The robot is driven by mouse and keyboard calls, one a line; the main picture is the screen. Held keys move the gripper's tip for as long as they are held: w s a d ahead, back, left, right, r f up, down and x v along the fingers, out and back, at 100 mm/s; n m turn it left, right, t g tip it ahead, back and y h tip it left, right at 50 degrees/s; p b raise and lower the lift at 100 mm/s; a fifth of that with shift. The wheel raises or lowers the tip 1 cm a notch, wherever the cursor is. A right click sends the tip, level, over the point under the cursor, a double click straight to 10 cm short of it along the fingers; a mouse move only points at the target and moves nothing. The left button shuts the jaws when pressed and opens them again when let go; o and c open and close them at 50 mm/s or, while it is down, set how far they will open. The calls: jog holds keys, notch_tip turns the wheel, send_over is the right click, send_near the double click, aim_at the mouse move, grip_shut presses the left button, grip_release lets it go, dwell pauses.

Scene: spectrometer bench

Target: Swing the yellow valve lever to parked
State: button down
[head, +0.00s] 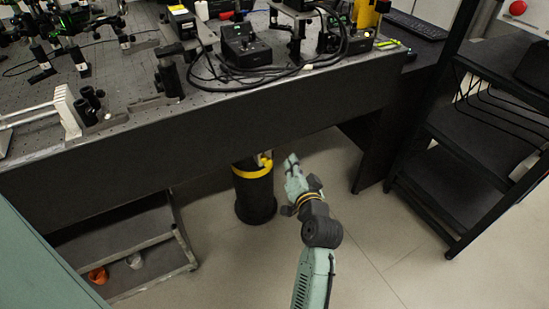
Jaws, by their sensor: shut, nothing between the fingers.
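A yellow piece (251,173), which looks like the valve lever, curves across the upper front of a black cylinder (256,203) under the bench edge. Its right end rises near a small pale fitting. It is too small to tell its exact angle or which part turns. My gripper (291,158) is just right of the cylinder's top, pointing up in the picture. It is shut and empty. A narrow gap shows between it and the yellow piece. The top of the cylinder is partly hidden by the bench front.
The dark bench (200,137) overhangs the cylinder, with optics and cables on top. A low shelf frame (150,243) with orange and white items stands at left. A black rack (468,190) stands at right. The floor (375,255) between is clear.

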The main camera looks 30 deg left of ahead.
jog(key=w+a+f+p, duration=0.3)
jog(key=w+a+f, duration=0.2)
jog(key=a, duration=0.4)
jog(key=shift+f, duration=0.45)
jog(key=shift+s+a+p, duration=0.7)
jog(key=shift+s+a, duration=0.1)
jog(key=shift+s, duration=0.05)
